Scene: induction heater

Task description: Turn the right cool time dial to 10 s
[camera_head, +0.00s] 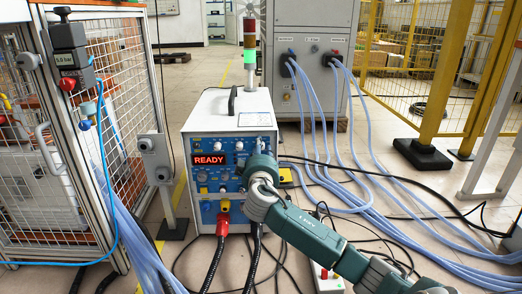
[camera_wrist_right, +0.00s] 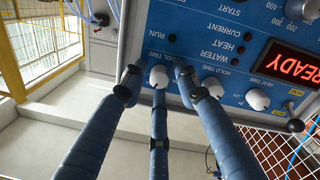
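The heater (camera_head: 230,104) is a white box with a blue front panel (camera_head: 204,182) and a red READY display (camera_head: 209,160). In the right wrist view the panel is upside down. The white cool time dial (camera_wrist_right: 158,76) is there, with the hold time dial (camera_wrist_right: 213,86) and heat time dial (camera_wrist_right: 257,99) to its right. My right gripper (camera_head: 258,163) is at the panel's right side and hides the cool time dial in the head view. Its fingers stand around that dial with gaps at its sides, so it looks open. The dial's setting cannot be read. My left gripper is out of view.
A signal tower (camera_head: 250,52) with a lit green lamp stands behind the heater. Red and black cables (camera_head: 223,215) leave the panel's bottom. Pale blue hoses (camera_head: 370,180) cross the floor to the right. A mesh cage (camera_head: 120,70) stands at the left.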

